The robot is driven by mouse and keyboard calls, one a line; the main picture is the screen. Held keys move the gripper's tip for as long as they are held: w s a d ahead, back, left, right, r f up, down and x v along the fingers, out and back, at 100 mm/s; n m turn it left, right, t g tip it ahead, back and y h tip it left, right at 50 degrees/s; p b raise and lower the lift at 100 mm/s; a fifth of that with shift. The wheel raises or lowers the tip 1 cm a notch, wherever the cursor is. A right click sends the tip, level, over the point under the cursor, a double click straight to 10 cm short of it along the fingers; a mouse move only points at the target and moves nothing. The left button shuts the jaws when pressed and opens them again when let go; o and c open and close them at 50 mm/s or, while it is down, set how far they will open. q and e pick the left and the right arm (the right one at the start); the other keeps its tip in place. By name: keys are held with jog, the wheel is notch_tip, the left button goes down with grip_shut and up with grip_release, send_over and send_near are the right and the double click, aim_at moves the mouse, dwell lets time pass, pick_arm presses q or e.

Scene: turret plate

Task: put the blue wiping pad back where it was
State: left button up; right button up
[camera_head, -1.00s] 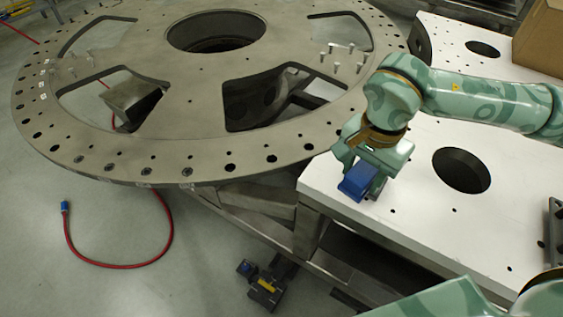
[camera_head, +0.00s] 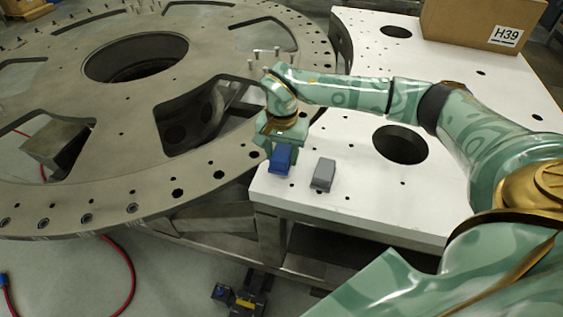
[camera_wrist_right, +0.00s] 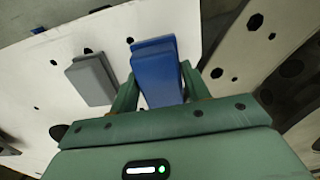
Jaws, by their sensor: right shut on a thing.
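The blue wiping pad (camera_head: 281,160) is in my right gripper (camera_head: 281,148), over the white table (camera_head: 350,150) near its front left corner. In the right wrist view the pad (camera_wrist_right: 157,72) sits between the two green fingers (camera_wrist_right: 155,88), which are shut on it. The table surface shows behind the pad; I cannot tell whether the pad touches it. A grey block (camera_head: 323,174) of similar size lies on the table just right of the pad; it also shows left of the pad in the wrist view (camera_wrist_right: 91,78). My left gripper is out of view.
The large round metal turret plate (camera_head: 215,150) with cut-outs and upright pins adjoins the table's left side. A cardboard box (camera_head: 480,22) stands at the back of the table. The table has a large round hole (camera_head: 400,144). A red hose (camera_head: 130,275) lies on the floor.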

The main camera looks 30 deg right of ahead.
aim_at(282, 161)
jog(key=shift+f, duration=1.6)
jog(key=shift+f, duration=0.15)
jog(key=o, duration=0.9)
jog(key=shift+o, duration=0.2)
notch_tip(282, 161, up, 12)
jog(key=shift+r+p, duration=0.2)
jog(key=shift+p, duration=0.5)
jog(key=shift+f, duration=0.1)
